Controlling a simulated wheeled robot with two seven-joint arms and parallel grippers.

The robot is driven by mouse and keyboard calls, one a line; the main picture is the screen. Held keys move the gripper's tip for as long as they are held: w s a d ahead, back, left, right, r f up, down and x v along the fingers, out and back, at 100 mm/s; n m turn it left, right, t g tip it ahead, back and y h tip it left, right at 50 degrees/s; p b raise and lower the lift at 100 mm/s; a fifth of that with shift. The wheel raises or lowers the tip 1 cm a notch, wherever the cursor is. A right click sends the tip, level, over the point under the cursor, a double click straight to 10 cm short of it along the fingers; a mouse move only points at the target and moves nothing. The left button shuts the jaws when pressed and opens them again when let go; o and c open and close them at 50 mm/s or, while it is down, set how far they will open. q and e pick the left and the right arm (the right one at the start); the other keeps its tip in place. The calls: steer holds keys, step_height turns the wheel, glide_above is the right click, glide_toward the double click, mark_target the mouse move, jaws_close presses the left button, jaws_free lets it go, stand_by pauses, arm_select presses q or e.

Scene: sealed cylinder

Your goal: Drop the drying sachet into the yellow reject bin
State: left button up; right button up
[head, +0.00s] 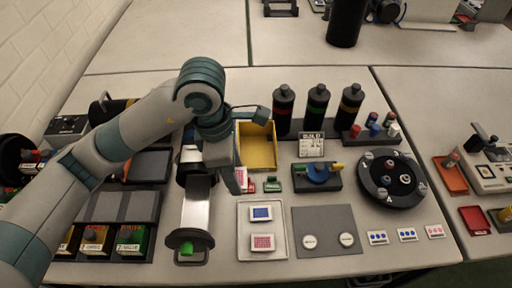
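The yellow reject bin (259,164) stands open behind the middle of the table, and part of its left side is behind my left wrist. My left gripper (236,183) points down just in front and left of the bin. A small pink-and-white packet (242,175) shows right beside its fingers; it looks like a sachet, but I cannot tell whether the fingers grip it. A blue-patterned packet (261,213) and a pink-patterned packet (262,242) lie in a white tray (243,228). My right gripper is not in view.
A metal cylinder (196,208) with a dark flange lies left of the tray. Several dark bottles (318,110) stand right of the bin. A grey mat (328,217) with two white discs and a round black turntable (370,193) are further right. Small red and green pieces (272,184) lie before the bin.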

arm_select(q)
steer(key=shift+w+a+f+m, duration=0.1)
steer(key=shift+w+a+m, duration=0.05)
steer(key=shift+a+m, duration=0.3)
steer(key=w+a+m+g+y, duration=0.1)
steer(key=a+m, duration=1.5)
steer(key=a, duration=0.2)
steer(key=shift+f+g+y, duration=0.2)
steer(key=shift+g+y, duration=0.2)
steer(key=shift+w+m, duration=0.15)
steer(key=shift+m, duration=0.1)
